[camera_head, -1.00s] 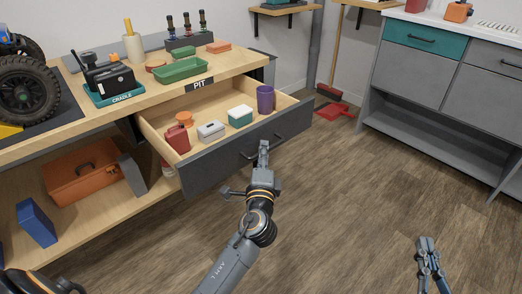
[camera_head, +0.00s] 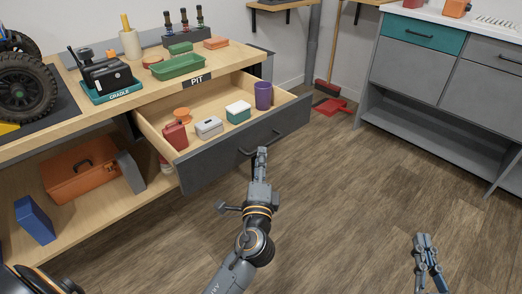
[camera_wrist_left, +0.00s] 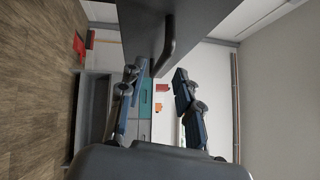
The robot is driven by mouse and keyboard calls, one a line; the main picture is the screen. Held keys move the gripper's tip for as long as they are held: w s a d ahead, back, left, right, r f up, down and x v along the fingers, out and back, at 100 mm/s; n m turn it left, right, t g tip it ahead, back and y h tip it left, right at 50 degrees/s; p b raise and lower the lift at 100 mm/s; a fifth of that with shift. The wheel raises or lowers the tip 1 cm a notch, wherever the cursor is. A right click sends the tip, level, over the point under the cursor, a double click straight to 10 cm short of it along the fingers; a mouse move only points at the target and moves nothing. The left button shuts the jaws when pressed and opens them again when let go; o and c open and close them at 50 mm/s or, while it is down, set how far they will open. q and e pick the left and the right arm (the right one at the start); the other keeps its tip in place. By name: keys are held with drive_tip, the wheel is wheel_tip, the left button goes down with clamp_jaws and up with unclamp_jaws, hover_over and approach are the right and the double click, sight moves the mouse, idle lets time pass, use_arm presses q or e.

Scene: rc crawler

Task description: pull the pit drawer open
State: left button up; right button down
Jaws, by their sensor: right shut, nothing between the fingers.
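The pit drawer (camera_head: 215,160), under the PIT label, stands pulled out from the bench, with its contents showing. Its dark front carries a bar handle (camera_head: 272,140). My left gripper (camera_head: 262,152) is just in front of the handle. In the left wrist view, its two fingers (camera_wrist_left: 158,100) are spread apart, and the handle (camera_wrist_left: 166,45) lies beyond their tips, with nothing held. My right gripper (camera_head: 423,238) is shut and empty over the floor at lower right, away from the drawer.
A grey cabinet (camera_head: 415,75) stands at right. The wood floor (camera_head: 350,190) between is clear.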

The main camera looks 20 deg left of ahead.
use_arm(q)
drive_tip(key=v, duration=0.7)
idle(0.3)
